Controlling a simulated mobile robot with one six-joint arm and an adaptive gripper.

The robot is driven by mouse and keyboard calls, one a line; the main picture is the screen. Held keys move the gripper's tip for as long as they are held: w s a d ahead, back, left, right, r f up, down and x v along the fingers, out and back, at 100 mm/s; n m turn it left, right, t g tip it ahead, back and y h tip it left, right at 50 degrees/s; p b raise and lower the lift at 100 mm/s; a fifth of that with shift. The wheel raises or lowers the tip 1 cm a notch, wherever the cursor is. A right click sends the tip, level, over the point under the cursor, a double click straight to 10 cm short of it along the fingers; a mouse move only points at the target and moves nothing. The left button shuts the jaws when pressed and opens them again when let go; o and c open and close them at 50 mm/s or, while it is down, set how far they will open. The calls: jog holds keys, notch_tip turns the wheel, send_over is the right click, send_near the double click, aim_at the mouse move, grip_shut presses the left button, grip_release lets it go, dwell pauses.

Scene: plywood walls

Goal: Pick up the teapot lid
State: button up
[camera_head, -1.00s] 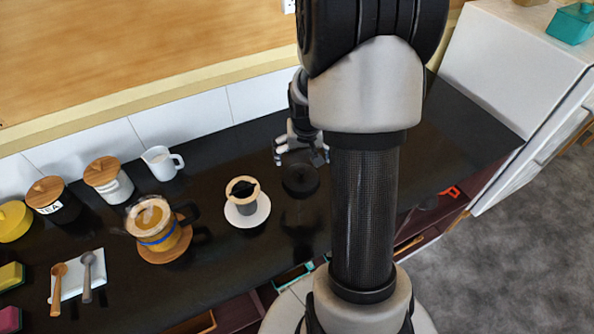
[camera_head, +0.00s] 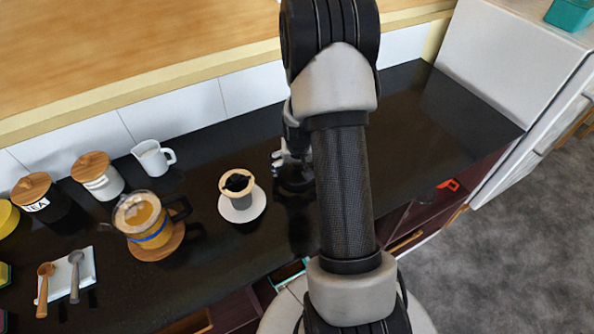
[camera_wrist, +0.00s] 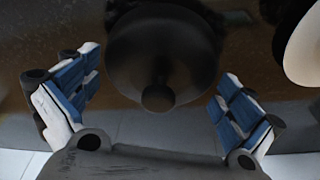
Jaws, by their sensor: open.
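The teapot lid is a dark round disc with a small knob; it fills the upper middle of the wrist view (camera_wrist: 160,55) and lies on the black counter. My gripper (camera_wrist: 158,102) is open, with a blue-padded finger on either side of the knob and clear space between. In the head view my gripper (camera_head: 284,163) is low over the dark lid (camera_head: 295,180), partly hidden by my arm. Whether the fingers touch the lid cannot be told. The glass teapot (camera_head: 148,222) with amber tea and a blue band stands open on a wooden coaster to the left.
A coffee dripper (camera_head: 238,187) on a white saucer (camera_head: 254,209) stands just left of my gripper. A white pitcher (camera_head: 152,157), lidded jars (camera_head: 98,177) and spoons on a white rest (camera_head: 82,270) are farther left. The counter's right part is clear.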

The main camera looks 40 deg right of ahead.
jog(key=shift+c, duration=0.5)
jog(key=c, duration=0.6)
jog(key=shift+r, duration=0.1)
jog(key=shift+c, duration=0.2)
